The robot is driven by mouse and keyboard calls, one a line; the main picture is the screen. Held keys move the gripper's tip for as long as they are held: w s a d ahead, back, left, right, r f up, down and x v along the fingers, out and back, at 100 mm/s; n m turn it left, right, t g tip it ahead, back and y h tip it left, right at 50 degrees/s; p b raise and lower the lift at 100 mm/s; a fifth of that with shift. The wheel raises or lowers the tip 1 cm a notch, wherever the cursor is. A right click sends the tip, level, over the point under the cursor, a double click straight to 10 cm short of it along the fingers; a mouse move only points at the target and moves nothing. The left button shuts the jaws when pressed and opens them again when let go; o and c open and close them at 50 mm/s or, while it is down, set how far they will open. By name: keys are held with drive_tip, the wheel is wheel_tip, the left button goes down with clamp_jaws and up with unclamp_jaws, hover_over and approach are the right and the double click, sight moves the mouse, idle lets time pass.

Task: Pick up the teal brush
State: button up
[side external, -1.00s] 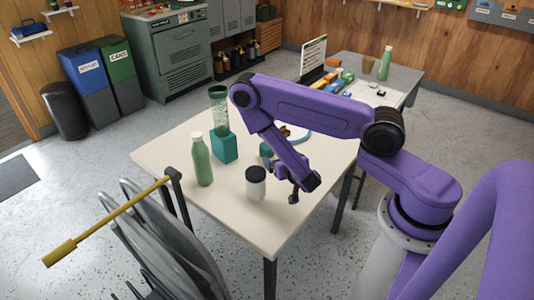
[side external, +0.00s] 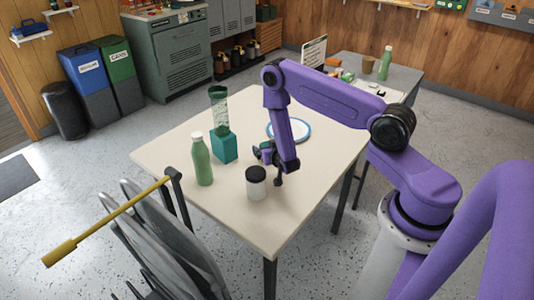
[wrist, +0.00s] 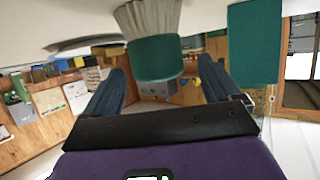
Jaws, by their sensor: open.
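The teal brush (wrist: 155,58) shows in the wrist view with its pale bristles at the top of the picture and its teal body below. In the side view it is a small teal shape (side external: 265,147), partly hidden by my gripper. My gripper (wrist: 160,78) is open, with one blue finger on each side of the picture and the brush body ahead of and between the fingertips. I see no contact. In the side view my gripper (side external: 269,166) is low over the table, behind the white jar.
A blue-rimmed plate (side external: 291,130) lies behind. The front right is clear.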

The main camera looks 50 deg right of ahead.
sight(267, 145)
drive_tip(key=shift+r+x, duration=0.15)
drive_tip(key=shift+x, duration=0.9)
drive_tip(key=shift+r+x, duration=0.15)
drive_tip(key=shift+x, duration=0.95)
drive_tip(key=shift+d, duration=0.15)
drive_tip(key=c, duration=1.1)
drive_tip(key=shift+r, duration=0.1)
